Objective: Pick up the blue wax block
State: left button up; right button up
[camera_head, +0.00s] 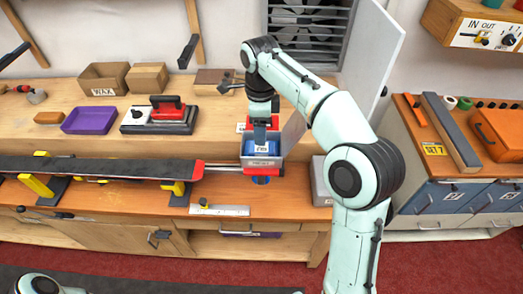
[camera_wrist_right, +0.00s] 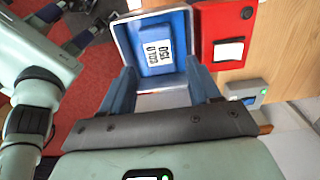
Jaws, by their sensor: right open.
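The blue wax block (camera_wrist_right: 178,38) with a white label, which seems to read "COLD 150", lies in a pale-rimmed, blue-lined tray (camera_wrist_right: 119,38) in the right wrist view. In the head view the tray (camera_head: 262,161) sits at the bench's front edge, with the block (camera_head: 250,148) partly hidden by my gripper. My right gripper (camera_head: 262,142) points down over the tray. In the right wrist view its fingers (camera_wrist_right: 162,80) are wide apart with nothing between them, and the block shows beyond their tips. My left gripper is not in view.
A long dark rail with a red end (camera_head: 197,171) runs left from the tray. A grey box (camera_head: 322,180) stands just right of it. Behind are a red-handled tool (camera_head: 160,116), a purple tray (camera_head: 90,121) and a WAX box (camera_head: 103,80). An open pale door (camera_head: 372,50) stands behind my arm.

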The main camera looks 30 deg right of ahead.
aim_at(259, 147)
jog(key=shift+s+f, duration=0.15)
jog(key=shift+f, duration=0.5)
jog(key=f, duration=0.3)
jog(key=f+b, duration=0.1)
jog(key=shift+a+f, duration=0.25)
jog(key=shift+f, duration=0.25)
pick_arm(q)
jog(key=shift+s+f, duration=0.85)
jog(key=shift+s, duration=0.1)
pick_arm(e)
jog(key=shift+w, duration=0.2)
jog(key=shift+c, duration=0.3)
jog(key=c, duration=0.8)
